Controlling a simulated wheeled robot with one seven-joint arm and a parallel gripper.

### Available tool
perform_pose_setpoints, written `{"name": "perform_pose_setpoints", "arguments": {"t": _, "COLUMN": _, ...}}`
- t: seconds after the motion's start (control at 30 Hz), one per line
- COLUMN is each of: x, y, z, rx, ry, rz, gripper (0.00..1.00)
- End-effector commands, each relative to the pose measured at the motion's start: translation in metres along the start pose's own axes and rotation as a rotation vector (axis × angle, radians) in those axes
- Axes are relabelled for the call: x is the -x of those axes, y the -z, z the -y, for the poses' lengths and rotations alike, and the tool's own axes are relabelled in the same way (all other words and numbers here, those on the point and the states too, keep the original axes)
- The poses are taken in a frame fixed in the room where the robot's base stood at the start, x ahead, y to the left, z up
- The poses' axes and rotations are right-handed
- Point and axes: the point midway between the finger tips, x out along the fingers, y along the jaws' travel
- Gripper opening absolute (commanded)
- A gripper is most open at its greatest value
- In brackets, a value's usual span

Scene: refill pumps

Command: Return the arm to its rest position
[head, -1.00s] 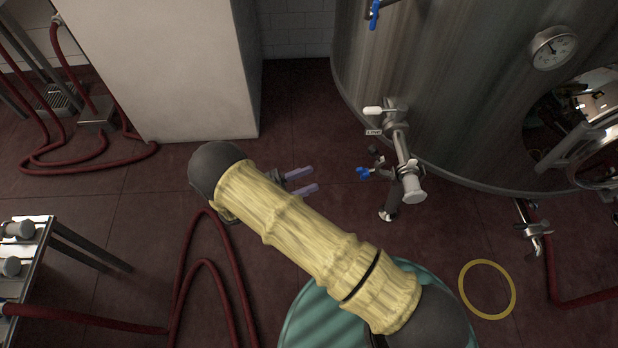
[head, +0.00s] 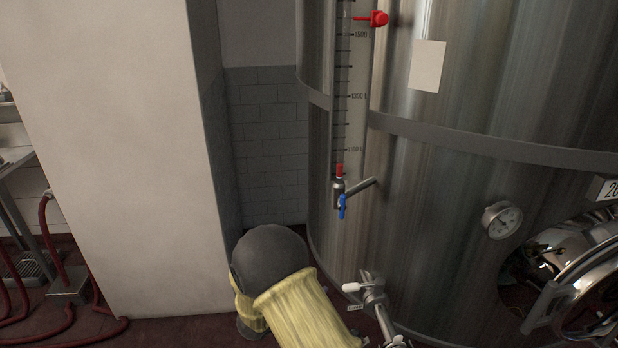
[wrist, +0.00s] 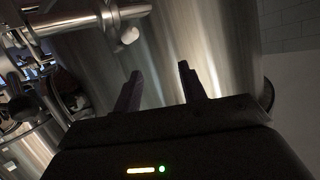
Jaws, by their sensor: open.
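My gripper (wrist: 160,90) shows in the wrist view with its two dark fingers apart and nothing between them. It points toward the steel tank (wrist: 160,50), whose curved wall lies behind the fingers. How far it is from the wall I cannot tell. In the head view my arm (head: 300,305), in its yellow cover with a dark grey joint, is at the bottom middle. The gripper itself is out of sight there.
The tank (head: 440,210) fills the right of the head view, with a blue-handled gauge valve (head: 342,205), a white-handled valve (head: 370,290), a dial (head: 502,220) and a round hatch (head: 580,270). A white pillar (head: 120,150) stands left. Red hoses (head: 60,325) lie at lower left.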

Motion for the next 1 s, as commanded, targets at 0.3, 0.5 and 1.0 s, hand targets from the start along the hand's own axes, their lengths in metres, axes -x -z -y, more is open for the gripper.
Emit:
{"name": "perform_pose_setpoints", "arguments": {"t": 0.3, "x": 0.000, "y": 0.082, "z": -0.009, "rx": 0.052, "ry": 0.309, "rz": 0.374, "gripper": 0.41}}
{"name": "perform_pose_setpoints", "arguments": {"t": 0.5, "x": 0.032, "y": 0.115, "z": -0.056, "rx": 0.182, "ry": 0.438, "rz": 0.592, "gripper": 0.41}}
{"name": "perform_pose_setpoints", "arguments": {"t": 1.0, "x": 0.133, "y": 0.148, "z": -0.241, "rx": 0.620, "ry": 0.423, "rz": 0.999, "gripper": 0.41}}
